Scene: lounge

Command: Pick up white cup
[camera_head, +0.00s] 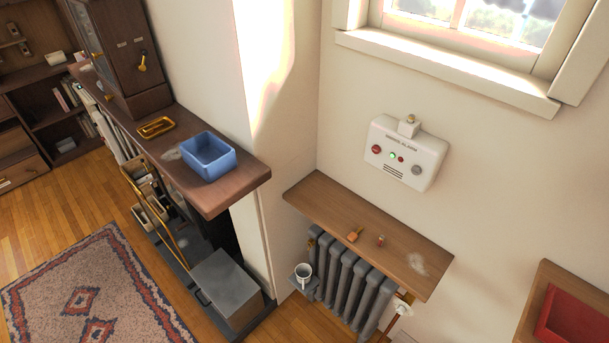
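Neither of my grippers shows in the head view, and nothing is touching the cup from above.
A wooden shelf (340,215) with small items overhangs the radiator (345,285). A blue bin (208,156) stands on the mantel (232,190) at left. A grey box (226,280) sits on the floor below. A red tray (575,325) is at lower right. A white alarm box (405,152) hangs on the wall.

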